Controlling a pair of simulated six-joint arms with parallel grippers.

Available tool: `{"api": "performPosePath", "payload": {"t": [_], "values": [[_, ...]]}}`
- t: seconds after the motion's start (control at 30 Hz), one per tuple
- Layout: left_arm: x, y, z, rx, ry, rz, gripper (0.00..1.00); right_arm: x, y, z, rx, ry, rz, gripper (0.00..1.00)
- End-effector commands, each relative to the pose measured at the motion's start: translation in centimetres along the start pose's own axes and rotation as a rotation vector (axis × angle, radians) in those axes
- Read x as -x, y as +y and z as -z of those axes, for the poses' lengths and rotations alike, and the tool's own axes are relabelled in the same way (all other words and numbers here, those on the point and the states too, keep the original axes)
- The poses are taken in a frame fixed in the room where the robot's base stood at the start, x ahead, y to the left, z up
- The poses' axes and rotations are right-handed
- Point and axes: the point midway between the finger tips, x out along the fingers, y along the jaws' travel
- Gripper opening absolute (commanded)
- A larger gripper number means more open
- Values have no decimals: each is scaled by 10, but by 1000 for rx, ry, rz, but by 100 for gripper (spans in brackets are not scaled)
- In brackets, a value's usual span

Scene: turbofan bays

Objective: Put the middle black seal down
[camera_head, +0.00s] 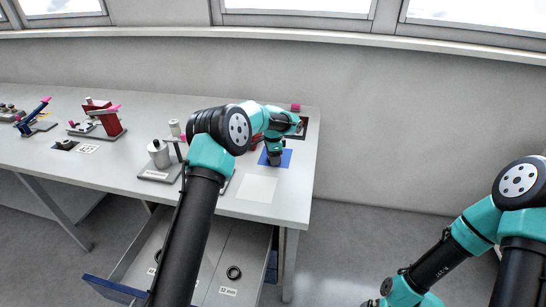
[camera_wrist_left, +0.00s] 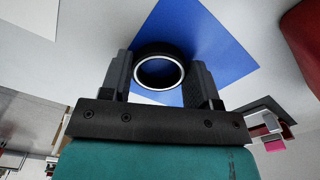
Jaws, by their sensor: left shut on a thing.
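The black seal (camera_wrist_left: 158,49) is a ring with a bright inner rim, seen in the left wrist view between my left fingers. My left gripper (camera_wrist_left: 160,78) is shut on it, a finger on either side. Behind the ring is the blue square mat (camera_wrist_left: 215,40). In the head view my left gripper (camera_head: 273,160) points down over the blue mat (camera_head: 287,157), and the seal cannot be made out there. Whether the seal touches the mat is unclear. My right arm stands at the lower right, its gripper out of view.
A white square (camera_head: 257,188) lies in front of the blue mat. An open drawer (camera_head: 215,250) below holds another black ring (camera_head: 234,272). A grey fixture (camera_head: 159,155) and a red press (camera_head: 108,118) stand to the left. The table's right edge is close.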

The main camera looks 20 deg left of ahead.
Motion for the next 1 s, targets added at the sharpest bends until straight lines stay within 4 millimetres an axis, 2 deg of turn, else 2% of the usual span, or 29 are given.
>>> {"api": "performPosePath", "payload": {"t": [0.2,0.23,0.5,0.8,1.0], "values": [[-3,0,0,0,-1,-1,33,0,0,0,0,0,0,100],[-3,0,0,0,0,-1,58,0,0,0,0,0,0,100],[-3,0,0,0,0,0,81,0,0,0,0,0,0,100],[0,0,0,0,0,1,81,0,0,0,0,0,0,100],[19,-1,0,1,1,2,81,0,0,0,0,0,0,100]]}}
